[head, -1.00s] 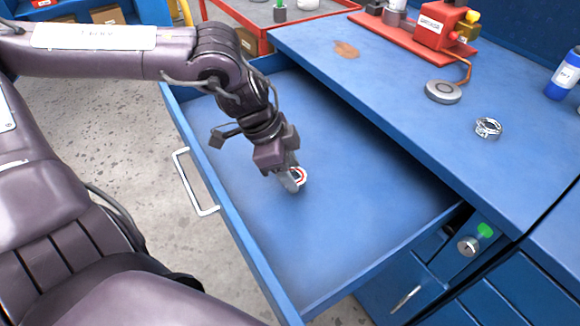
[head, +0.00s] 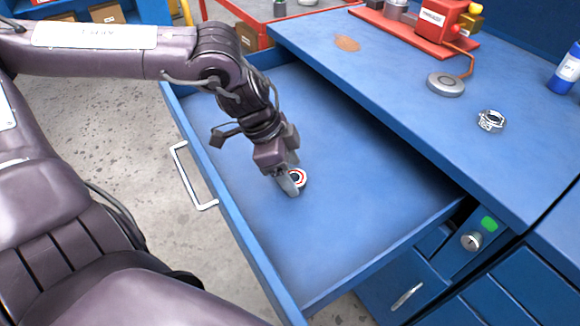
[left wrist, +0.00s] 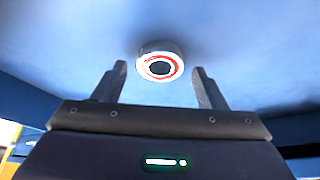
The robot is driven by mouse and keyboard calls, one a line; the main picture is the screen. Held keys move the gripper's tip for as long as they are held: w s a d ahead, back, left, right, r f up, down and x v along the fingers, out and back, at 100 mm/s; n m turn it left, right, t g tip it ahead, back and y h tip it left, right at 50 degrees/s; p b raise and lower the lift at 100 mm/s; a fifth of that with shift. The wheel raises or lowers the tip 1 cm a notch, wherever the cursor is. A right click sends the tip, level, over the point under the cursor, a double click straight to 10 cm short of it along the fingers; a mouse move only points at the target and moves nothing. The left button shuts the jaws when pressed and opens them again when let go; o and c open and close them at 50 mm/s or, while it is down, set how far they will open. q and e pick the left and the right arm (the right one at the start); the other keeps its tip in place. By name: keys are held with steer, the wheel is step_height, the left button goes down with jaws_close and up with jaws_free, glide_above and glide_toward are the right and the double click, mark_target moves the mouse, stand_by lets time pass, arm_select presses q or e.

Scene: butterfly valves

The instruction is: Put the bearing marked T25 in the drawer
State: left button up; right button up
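A white bearing with a red ring and dark centre (head: 298,178) lies on the floor of the open blue drawer (head: 350,210). It also shows in the left wrist view (left wrist: 160,68), beyond and between the fingertips. Its marking cannot be read. My left gripper (head: 290,182) points down into the drawer, right beside the bearing. In the left wrist view its two fingers are spread, with a gap on each side of the bearing, so it is open and empty. My right gripper is not in view.
The blue bench top (head: 400,90) holds a silver ring-like part (head: 491,121), a grey disc (head: 445,84), a red unit (head: 437,20) and a blue bottle (head: 566,72). The drawer has a white front handle (head: 193,175). The rest of its floor is clear.

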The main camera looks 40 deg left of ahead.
arm_select(q)
steer(key=shift+o, duration=0.3)
steer(key=shift+a+r, duration=0.1)
steer(key=shift+r, duration=0.2)
steer(key=p+v, duration=0.1)
steer(key=v, duration=0.4)
steer(key=shift+r+p, duration=0.3)
steer(key=shift+p, duration=0.1)
steer(key=shift+v, duration=0.8)
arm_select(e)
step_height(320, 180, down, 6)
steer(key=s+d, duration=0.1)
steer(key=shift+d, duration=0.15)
arm_select(q)
steer(key=shift+a, duration=0.1)
